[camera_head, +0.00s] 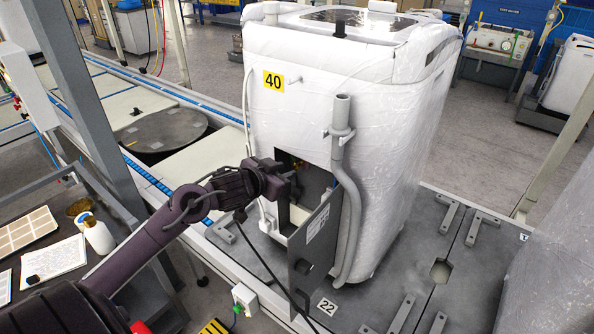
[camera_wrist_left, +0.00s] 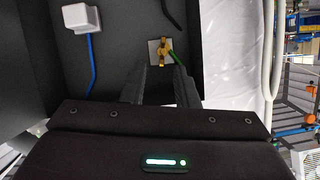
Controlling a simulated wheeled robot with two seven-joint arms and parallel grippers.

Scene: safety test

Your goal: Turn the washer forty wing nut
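The washer (camera_head: 400,130) is wrapped in white plastic and bears a yellow label "40" (camera_head: 273,81). An opening low on its side has a grey panel (camera_head: 312,238) hanging open. The brass wing nut (camera_wrist_left: 162,50) shows in the left wrist view on a small pale square plate, with a green wire beside it. My left gripper (camera_head: 291,172) is at the opening. In the left wrist view its fingers (camera_wrist_left: 167,70) are apart, with the nut just beyond the tips and nothing visibly held. Contact with the nut cannot be judged. My right gripper is out of view.
A grey hose (camera_head: 350,200) runs down the washer beside the panel. Inside the opening, a white box (camera_wrist_left: 80,18) with a blue wire sits left of the nut. A white bottle (camera_head: 97,234) stands on the side table at left.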

